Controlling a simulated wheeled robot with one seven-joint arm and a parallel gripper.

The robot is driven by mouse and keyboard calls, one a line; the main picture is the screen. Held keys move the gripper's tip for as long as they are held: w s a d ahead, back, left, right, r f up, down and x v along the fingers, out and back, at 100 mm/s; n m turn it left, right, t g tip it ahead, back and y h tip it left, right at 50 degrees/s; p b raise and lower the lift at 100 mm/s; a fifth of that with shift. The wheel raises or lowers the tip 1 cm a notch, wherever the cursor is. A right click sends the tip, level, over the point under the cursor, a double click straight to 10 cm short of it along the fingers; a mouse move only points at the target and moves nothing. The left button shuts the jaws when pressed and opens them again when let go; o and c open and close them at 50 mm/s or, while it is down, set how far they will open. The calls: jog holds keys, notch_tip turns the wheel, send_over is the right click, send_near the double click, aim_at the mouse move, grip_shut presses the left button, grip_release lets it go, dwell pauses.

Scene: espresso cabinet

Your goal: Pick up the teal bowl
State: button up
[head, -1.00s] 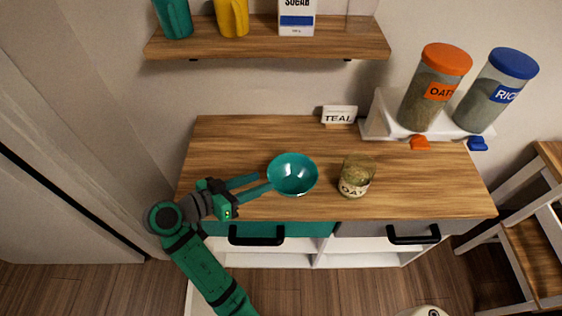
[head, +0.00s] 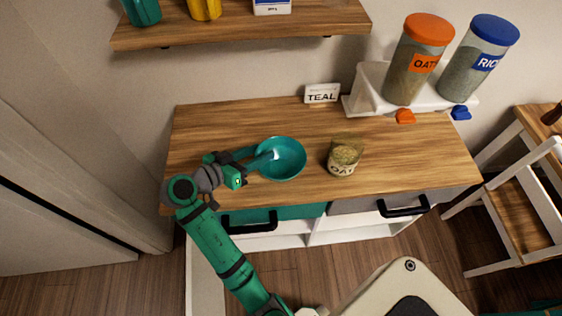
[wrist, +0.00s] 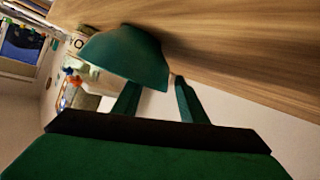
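The teal bowl (head: 285,165) stands upright on the wooden cabinet top (head: 400,155), left of a small oat jar. My gripper (head: 255,156) is at the bowl's left side, with one finger reaching over the rim into the bowl in the head view. In the wrist view the bowl (wrist: 130,55) appears tilted by the camera angle, and my gripper (wrist: 155,88) shows two fingers with a clear gap between them. One finger overlaps the bowl and the other is beside its rim. Contact with the wall cannot be told.
The oat jar (head: 344,157) stands close to the bowl's right. A shelf (head: 240,28) hangs above. The right cabinet top is clear.

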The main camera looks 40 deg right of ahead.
aim_at(269, 148)
jog(key=shift+x, duration=1.75)
jog(key=shift+w, duration=0.1)
grip_shut()
